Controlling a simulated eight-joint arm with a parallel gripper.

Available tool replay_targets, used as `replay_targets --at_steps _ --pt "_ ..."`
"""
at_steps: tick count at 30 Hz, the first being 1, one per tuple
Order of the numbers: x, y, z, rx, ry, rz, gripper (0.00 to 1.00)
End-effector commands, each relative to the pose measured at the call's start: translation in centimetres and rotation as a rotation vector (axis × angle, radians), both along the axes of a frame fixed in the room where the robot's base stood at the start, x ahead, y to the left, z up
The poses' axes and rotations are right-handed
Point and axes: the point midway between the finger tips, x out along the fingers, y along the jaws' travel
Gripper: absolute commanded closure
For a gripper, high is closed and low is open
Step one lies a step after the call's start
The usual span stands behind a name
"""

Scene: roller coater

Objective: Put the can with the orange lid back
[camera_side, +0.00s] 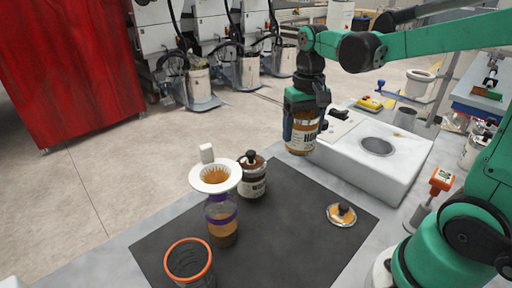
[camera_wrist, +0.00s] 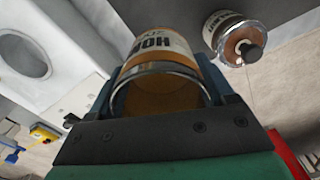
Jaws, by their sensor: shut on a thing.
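My gripper (camera_side: 303,112) is shut around a clear can (camera_side: 303,138) with amber contents and a white label with dark letters. The can hangs roughly upright in the air, over the left end of the white machine or in front of it. In the wrist view the can (camera_wrist: 160,70) sits between both fingers, its metal-coloured rim facing the camera, with no lid visible on it.
A second labelled jar (camera_side: 252,186) with a black knob stands on the mat, also in the wrist view (camera_wrist: 222,30). Beside it are a purple-banded bottle (camera_side: 222,228) under a white funnel (camera_side: 215,177) and an orange-rimmed cup (camera_side: 188,264). The white machine (camera_side: 340,158) has a round recess (camera_side: 377,146).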

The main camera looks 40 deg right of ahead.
Motion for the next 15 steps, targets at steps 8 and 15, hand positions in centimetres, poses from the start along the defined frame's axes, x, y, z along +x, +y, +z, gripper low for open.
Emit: replay_targets --at_steps 8,15 --pt "0.1 0.0 -5.5 0.000 0.000 0.000 0.90" --pt "0.0 0.0 -7.3 0.000 0.000 0.000 0.90"
